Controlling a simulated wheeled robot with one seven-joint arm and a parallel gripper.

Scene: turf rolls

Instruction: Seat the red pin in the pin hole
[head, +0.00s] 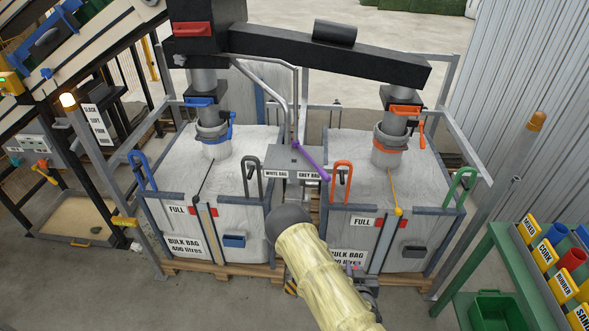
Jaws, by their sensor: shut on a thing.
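My arm's pale yellow sleeve rises from the bottom middle to a dark joint, in front of the two bulk bags. The grey end of my gripper (364,284) shows just right of the sleeve, low in front of the right bag. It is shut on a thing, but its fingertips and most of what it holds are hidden. A small reddish spot shows at its upper edge, too small to identify. I cannot make out the red pin or the pin hole for certain.
The left bulk bag (172,221) and right bulk bag (350,223) stand in frames under filling spouts. A purple lever (311,164) sits between them. A green rack (497,262) with labelled bins stands at right. A sand tray (75,220) lies at left.

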